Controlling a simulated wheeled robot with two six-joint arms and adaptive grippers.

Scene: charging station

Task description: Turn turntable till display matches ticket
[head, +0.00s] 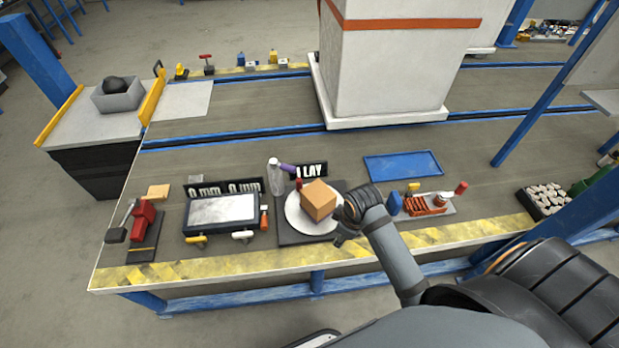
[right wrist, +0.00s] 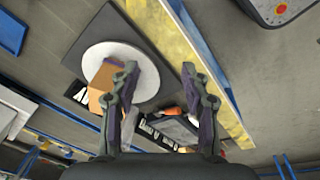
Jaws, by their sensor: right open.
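The turntable (head: 297,222) is a white round disc on a dark square base near the front of the table. It also shows in the right wrist view (right wrist: 145,68). An orange-brown box (head: 318,199) sits on the disc, and it shows in the right wrist view (right wrist: 101,84) partly behind one finger. A dark sign with white letters, partly hidden (head: 313,170), stands behind the disc. My right gripper (head: 339,214) is open at the disc's right edge. In the right wrist view (right wrist: 160,70) its fingers are apart, with the box outside them. I cannot pick out a ticket.
A framed pale panel (head: 222,209) with a dark "mm" sign behind it stands left of the turntable. A clear bottle (head: 274,177) stands behind the disc. A red tool (head: 143,214) lies far left. A blue tray (head: 403,165) lies right. A white pillar (head: 385,70) rises behind.

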